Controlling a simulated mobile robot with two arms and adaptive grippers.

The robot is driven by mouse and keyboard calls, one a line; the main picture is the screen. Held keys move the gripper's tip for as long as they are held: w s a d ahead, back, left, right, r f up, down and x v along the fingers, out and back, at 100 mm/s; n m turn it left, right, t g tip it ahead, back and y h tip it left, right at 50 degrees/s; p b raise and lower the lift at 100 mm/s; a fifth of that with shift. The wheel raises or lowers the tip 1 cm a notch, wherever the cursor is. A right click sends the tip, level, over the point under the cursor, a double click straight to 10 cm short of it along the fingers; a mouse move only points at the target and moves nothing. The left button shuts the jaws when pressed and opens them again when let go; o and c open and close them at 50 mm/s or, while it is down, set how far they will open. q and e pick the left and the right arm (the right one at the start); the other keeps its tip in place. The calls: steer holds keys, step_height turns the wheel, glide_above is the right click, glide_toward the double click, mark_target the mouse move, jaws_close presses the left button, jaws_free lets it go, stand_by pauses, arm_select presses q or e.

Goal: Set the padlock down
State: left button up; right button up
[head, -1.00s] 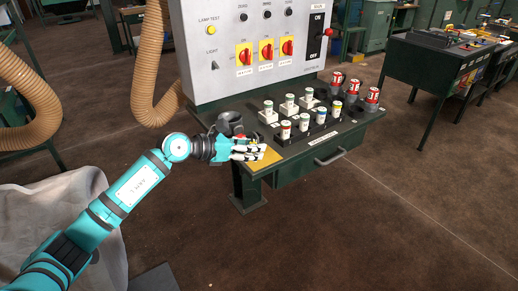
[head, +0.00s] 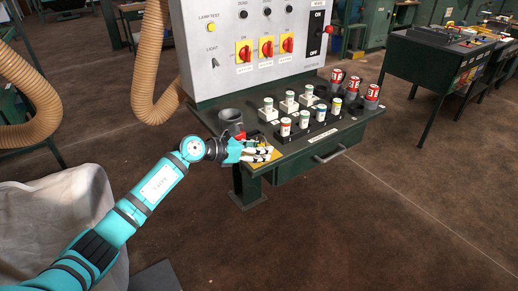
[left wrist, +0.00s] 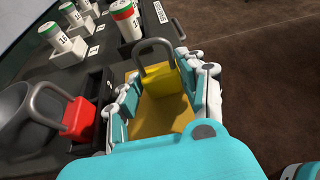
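The yellow padlock (left wrist: 161,78) is between the two fingers of my left gripper (left wrist: 162,92) in the left wrist view, its grey shackle pointing away from the gripper. In the head view my left gripper (head: 263,153) is low over this corner and mostly hides the padlock. My right gripper is not in view.
A red padlock (left wrist: 78,118) with a grey shackle is beside a dark round cup (head: 231,120), left of the gripper. Several labelled white cylinders (head: 303,119) and red cans (head: 372,92) stand on the bench (head: 290,153). The switch panel (head: 225,85) rises behind.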

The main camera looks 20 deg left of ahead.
arm_select(q)
steer(key=o, duration=0.3)
steer(key=shift+o, duration=0.2)
steer(key=shift+r, duration=0.1)
